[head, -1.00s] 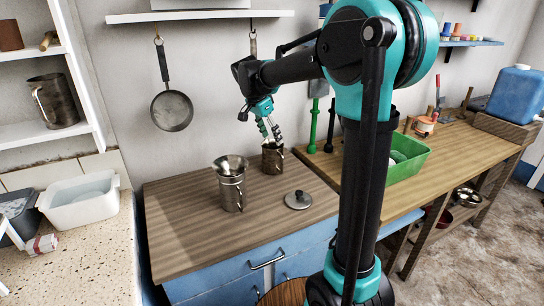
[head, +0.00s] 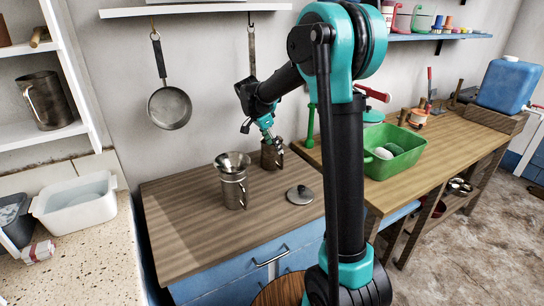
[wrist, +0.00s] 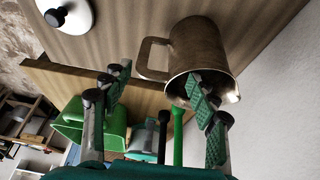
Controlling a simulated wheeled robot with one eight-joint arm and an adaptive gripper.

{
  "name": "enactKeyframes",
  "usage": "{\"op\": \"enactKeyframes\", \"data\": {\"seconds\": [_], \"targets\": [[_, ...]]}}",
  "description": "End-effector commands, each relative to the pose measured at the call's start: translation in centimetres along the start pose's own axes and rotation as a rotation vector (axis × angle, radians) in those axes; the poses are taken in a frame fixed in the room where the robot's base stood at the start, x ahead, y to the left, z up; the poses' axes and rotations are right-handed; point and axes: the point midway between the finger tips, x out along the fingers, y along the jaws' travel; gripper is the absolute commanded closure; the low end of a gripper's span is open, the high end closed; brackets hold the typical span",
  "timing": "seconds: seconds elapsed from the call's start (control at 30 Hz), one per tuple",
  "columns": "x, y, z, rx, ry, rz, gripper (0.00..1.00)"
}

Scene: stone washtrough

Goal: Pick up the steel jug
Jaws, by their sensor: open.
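A brownish metal jug (head: 271,157) with a side handle stands upright at the back of the wooden counter, near the wall. In the wrist view the jug (wrist: 202,48) is large, its mouth toward me and its handle to the left. My gripper (head: 270,139) is open right above the jug, pointing down. In the wrist view my gripper (wrist: 162,95) has one finger overlapping the jug's mouth and the other left of it, below the handle. I cannot tell whether a finger touches the rim or is inside.
A green tub (head: 405,155) is to the right. A pan (head: 169,108) hangs on the wall. Another metal jug (head: 46,101) sits on the left shelf.

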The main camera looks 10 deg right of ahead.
Motion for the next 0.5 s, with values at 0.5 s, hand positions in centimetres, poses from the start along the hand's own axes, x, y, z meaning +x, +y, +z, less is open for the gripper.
{"op": "enactKeyframes", "data": {"seconds": [0.5], "targets": [[5.2,0.7,-0.5,0.000,0.000,-0.001,0.41]]}}
